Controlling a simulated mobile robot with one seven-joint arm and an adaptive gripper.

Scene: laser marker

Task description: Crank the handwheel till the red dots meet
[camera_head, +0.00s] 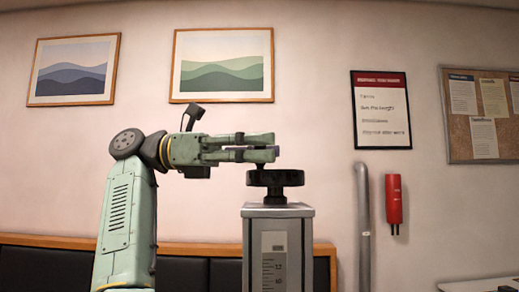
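The black handwheel (275,180) sits on top of a grey column (277,212) with a scale (274,268) on its front. My gripper (266,147) reaches in from the left, level, with its fingertips just above the handwheel. A short dark part rises from the wheel to the fingertips; whether the fingers touch or grip it is hard to tell. A narrow gap shows between the fingers along their length. The handwheel's handle cannot be made out clearly. No red dots and no laser marker head show in this view.
A dark padded bench back with a wooden top rail (200,248) runs behind the column. A grey pipe (363,225) and a red extinguisher (393,200) are on the wall to the right. Framed pictures, a notice and a corkboard (485,138) hang above. The air right of the column is free.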

